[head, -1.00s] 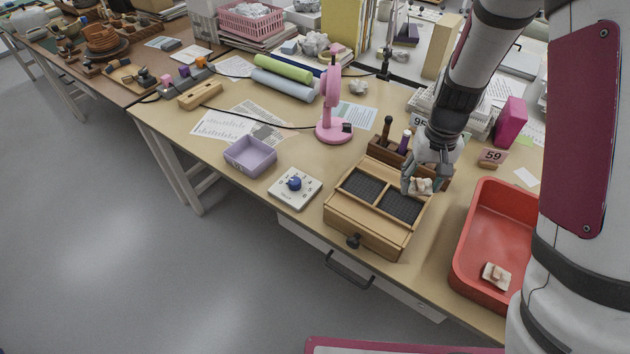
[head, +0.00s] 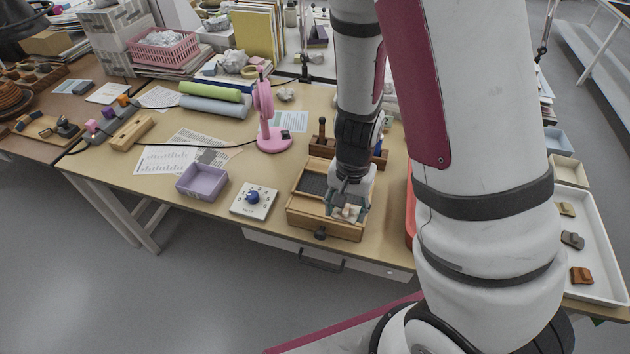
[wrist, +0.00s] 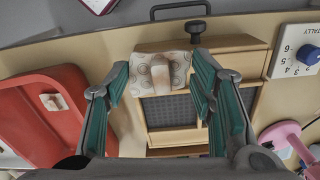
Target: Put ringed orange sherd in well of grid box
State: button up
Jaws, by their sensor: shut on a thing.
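A pale sherd (wrist: 158,72) with ring marks and a raised strip shows between the fingers in the wrist view. My gripper (wrist: 160,68) is shut on it. In the head view my gripper (head: 350,200) holds the sherd (head: 349,213) over the right part of the wooden grid box (head: 306,217). The box (wrist: 243,64) has dark gridded wells; one well (wrist: 170,111) shows in the wrist view just beyond the sherd. The arm and gripper hide much of the right well in the head view. Whether the sherd touches the box I cannot tell.
A red tray (wrist: 28,108) with another pale sherd (wrist: 53,102) lies beside the box. A white dial unit (head: 254,201), a lilac tray (head: 203,181) and a pink stand (head: 271,140) are to the left. A wooden tool holder (head: 322,148) stands behind the box.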

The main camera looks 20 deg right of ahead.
send_over(315, 186)
jog(key=shift+f+p, duration=0.35)
jog(key=shift+f, duration=2.15)
jog(key=o, duration=0.7)
jog(key=shift+f, duration=0.15)
jog(key=o, duration=0.5)
jog(key=shift+c, duration=0.2)
